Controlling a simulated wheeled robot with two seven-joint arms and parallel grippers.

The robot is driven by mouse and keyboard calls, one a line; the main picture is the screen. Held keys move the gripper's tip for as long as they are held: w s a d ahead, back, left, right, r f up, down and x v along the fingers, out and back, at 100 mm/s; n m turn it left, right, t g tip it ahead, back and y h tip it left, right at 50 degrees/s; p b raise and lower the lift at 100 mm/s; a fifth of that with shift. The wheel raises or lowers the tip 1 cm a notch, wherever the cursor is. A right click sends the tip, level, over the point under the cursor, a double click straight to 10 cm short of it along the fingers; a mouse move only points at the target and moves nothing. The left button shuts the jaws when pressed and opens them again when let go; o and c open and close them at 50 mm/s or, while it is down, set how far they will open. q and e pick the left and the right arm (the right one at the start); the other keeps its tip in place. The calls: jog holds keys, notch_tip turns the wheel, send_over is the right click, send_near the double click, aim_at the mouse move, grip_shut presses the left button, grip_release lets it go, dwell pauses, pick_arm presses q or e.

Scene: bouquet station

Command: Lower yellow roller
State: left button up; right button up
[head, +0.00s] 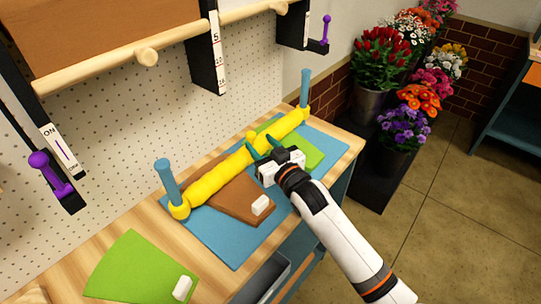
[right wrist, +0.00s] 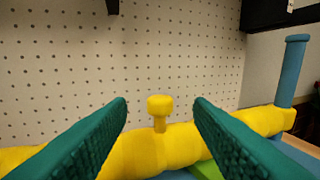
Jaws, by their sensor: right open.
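The yellow roller (head: 217,178) lies low across the work mat, its end rings around the lower parts of a left blue post (head: 168,180) and a right blue post (head: 305,88). A yellow knob (right wrist: 160,106) stands up from the middle of the roller. My right gripper (head: 264,146) is open over the roller's middle. In the right wrist view its green fingers stand on either side of the knob, with gaps showing on both sides. My left gripper is out of view.
Brown paper (head: 232,201) and a green sheet (head: 310,151) lie on the blue mat (head: 222,240). Another green sheet (head: 125,262) lies front left. Above hangs a wooden rail (head: 110,56) with black brackets and purple levers (head: 50,175). Flower buckets (head: 368,104) stand at the right.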

jog(key=shift+v, duration=2.1)
